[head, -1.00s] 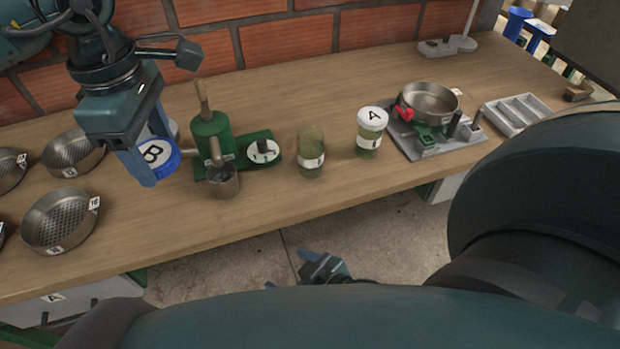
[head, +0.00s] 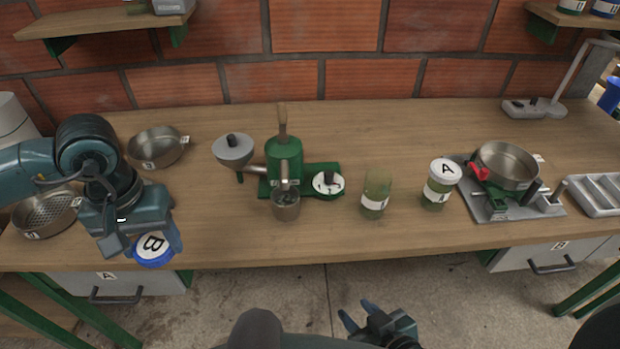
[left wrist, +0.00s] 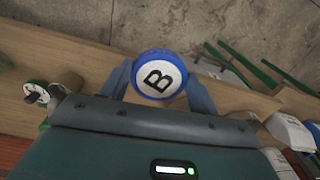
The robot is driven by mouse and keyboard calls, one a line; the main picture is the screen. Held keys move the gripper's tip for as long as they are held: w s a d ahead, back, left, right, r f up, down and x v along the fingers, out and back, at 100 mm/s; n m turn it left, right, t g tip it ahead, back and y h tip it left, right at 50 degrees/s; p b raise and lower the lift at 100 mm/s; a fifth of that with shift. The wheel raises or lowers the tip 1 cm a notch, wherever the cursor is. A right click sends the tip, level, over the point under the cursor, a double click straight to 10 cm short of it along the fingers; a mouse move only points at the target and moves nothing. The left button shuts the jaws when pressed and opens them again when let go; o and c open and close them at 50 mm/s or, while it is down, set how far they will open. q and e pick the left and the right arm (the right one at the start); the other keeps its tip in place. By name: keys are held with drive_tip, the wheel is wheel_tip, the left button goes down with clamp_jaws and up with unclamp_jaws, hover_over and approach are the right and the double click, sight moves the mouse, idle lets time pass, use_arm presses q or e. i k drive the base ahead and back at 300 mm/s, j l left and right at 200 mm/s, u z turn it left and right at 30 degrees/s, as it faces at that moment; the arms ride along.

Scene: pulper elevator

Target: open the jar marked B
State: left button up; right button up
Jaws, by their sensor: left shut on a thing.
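A blue lid marked B (head: 154,250) is between the fingers of my left gripper (head: 146,240), which is shut on it near the front left edge of the bench. The lid (left wrist: 158,75) also shows in the left wrist view, face toward the camera; I cannot see whether anything is beneath it. A glass jar without a lid (head: 375,196), with a white label and green contents, stands upright right of the green pulper; its label is not readable. My right gripper (head: 358,312) is open and empty, low in front of the bench.
A white-lidded jar marked A (head: 440,185) stands right of the open jar. The green pulper (head: 285,165) is mid-bench, with a metal cup (head: 286,206) in front. A metal pan (head: 507,165) sits on a stand at the right. The front middle strip is clear.

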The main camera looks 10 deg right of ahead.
sight(378, 182)
drive_tip(key=i+l+z, duration=0.1)
drive_tip(key=z, duration=0.3)
drive_tip(key=i+z, duration=0.1)
drive_tip(key=z, duration=0.35)
drive_tip(key=i+z, duration=0.1)
drive_tip(key=z, duration=0.3)
drive_tip(key=i, duration=0.25)
drive_tip(key=l+z, duration=0.05)
